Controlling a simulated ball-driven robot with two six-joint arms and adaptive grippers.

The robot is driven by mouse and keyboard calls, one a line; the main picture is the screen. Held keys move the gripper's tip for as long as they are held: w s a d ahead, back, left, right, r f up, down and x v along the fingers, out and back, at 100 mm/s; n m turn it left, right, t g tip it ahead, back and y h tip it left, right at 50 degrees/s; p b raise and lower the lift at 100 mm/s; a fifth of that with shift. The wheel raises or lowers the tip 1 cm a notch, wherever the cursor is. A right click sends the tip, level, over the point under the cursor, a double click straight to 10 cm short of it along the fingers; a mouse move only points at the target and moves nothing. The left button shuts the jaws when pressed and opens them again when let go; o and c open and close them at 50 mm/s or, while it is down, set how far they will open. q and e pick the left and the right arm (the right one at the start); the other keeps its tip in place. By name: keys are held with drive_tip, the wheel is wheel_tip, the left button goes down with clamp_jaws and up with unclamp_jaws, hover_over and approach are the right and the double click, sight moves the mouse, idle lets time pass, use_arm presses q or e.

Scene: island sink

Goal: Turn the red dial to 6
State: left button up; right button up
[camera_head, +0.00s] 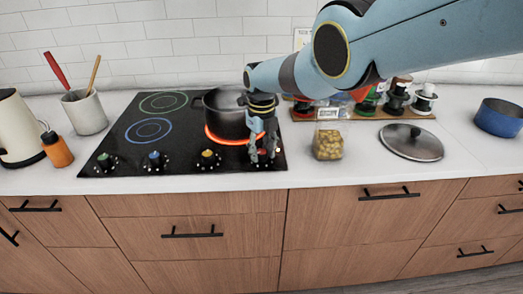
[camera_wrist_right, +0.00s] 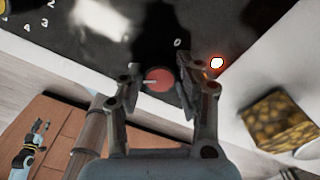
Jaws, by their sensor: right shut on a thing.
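The red dial (camera_wrist_right: 159,79) is at the front right of the black stove (camera_head: 110,150). Its white pointer line points left in the right wrist view. A 0 mark shows above it there; its other numbers cannot be made out.
A dark pot (camera_head: 225,118) stands on a glowing orange burner just behind my right gripper. Yellow (camera_head: 208,158), blue (camera_head: 155,160) and green (camera_head: 104,161) dials line the front to the left. A glass jar (camera_head: 328,142) and a pan lid (camera_head: 411,142) are to the right.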

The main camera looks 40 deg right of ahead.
drive_tip(key=shift+w+r+m, duration=0.1)
drive_tip(key=shift+m, duration=0.5)
drive_tip(key=o, duration=1.1)
drive_tip(key=shift+o, duration=0.2)
